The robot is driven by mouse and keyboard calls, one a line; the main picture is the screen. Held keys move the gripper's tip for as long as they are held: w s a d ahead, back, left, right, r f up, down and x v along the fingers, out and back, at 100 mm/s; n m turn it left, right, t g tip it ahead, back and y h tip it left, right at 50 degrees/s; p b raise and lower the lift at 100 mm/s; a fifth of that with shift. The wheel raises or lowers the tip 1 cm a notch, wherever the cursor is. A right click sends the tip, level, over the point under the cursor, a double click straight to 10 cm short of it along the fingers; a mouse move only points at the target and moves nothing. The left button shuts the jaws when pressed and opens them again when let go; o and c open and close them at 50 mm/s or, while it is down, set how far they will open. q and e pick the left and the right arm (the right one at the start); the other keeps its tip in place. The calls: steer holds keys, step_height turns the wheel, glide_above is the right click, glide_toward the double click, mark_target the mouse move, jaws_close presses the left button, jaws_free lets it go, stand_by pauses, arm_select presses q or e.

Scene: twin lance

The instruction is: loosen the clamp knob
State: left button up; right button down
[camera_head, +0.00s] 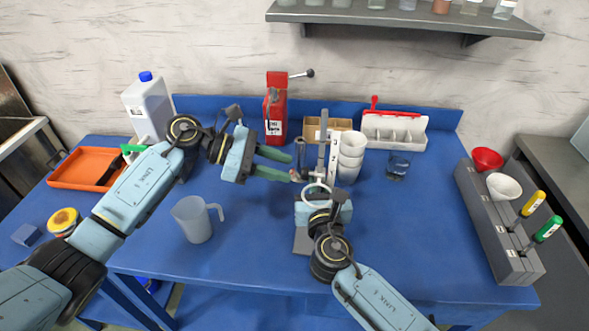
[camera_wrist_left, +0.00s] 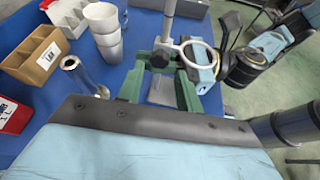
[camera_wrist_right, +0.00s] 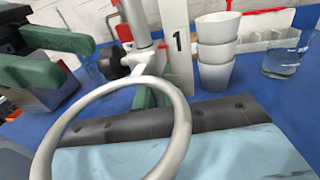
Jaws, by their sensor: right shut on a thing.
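A ring clamp with a pale ring (camera_head: 317,193) sits on an upright metal rod (camera_head: 322,145) near the table's middle. Its dark clamp knob (camera_wrist_right: 112,63) shows left of the rod in the right wrist view, and also in the left wrist view (camera_wrist_left: 159,60). My left gripper (camera_head: 294,170) is open, its green fingers pointing at the knob from the left. The fingertips look close to the knob; I cannot tell whether they touch it. My right gripper (camera_wrist_right: 152,97) is shut on the ring clamp from the front; its exact hold is partly hidden behind the ring.
Stacked white cups (camera_head: 351,155), a glass (camera_head: 397,166) and a metal tube (camera_wrist_left: 82,76) stand close to the rod. A red device (camera_head: 276,110) stands behind. A measuring jug (camera_head: 194,219) is front left; a grey rack (camera_head: 492,225) is right. The front right table is clear.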

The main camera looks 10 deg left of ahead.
mark_target(308, 174)
arm_select(q)
steer(key=x, duration=0.3)
steer(key=shift+d+f, duration=0.2)
steer(key=shift+d, duration=0.15)
steer(key=c, duration=0.7)
